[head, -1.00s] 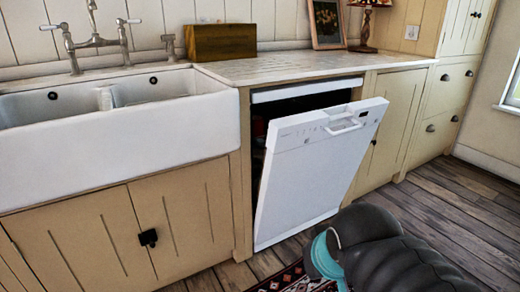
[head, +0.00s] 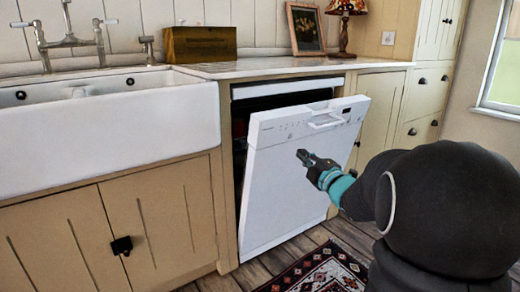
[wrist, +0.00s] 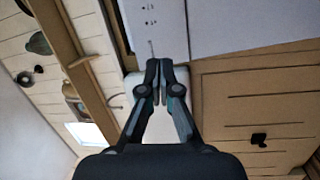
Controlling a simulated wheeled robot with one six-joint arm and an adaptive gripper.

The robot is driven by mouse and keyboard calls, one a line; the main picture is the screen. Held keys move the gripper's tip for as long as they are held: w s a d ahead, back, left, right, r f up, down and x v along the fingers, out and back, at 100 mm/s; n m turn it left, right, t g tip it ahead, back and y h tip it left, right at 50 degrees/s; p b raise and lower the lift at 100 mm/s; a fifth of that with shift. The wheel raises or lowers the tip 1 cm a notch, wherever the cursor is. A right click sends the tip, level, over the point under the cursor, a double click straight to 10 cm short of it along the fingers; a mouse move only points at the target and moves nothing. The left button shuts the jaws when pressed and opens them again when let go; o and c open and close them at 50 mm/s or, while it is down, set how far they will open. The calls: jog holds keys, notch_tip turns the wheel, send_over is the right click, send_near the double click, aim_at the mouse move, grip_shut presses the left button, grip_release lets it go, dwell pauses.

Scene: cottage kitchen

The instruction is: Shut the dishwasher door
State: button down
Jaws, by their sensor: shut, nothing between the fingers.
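The white dishwasher door (head: 290,180) is partly open in the head view. It is hinged at the bottom and its top edge leans out from the dark opening of the dishwasher (head: 240,125). A handle (head: 327,121) and small controls are along its top. My gripper (head: 301,154) is in front of the door's outer face, below the handle, with its fingers together and empty. I cannot tell if the tips touch the door. In the wrist view my gripper (wrist: 159,64) is shut, with white surfaces beyond the fingertips.
A white sink (head: 110,125) and beige cupboards (head: 165,220) stand left of the dishwasher, with more cupboards (head: 380,110) to the right. A patterned rug (head: 320,272) lies on the wooden floor in front. A wooden box, picture frame and lamp stand on the counter (head: 280,68).

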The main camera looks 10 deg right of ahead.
aim_at(272, 135)
jog(key=w+a+n+y, duration=0.1)
jog(key=w, duration=0.3)
jog(key=w+a+n+y, duration=0.1)
jog(key=w, duration=0.3)
jog(key=w+a+n+y, duration=0.1)
jog(key=w+a, duration=0.1)
jog(key=w, duration=0.3)
jog(key=shift+r+n+y, duration=0.25)
jog(key=shift+n+y, duration=0.05)
jog(key=shift+n, duration=0.1)
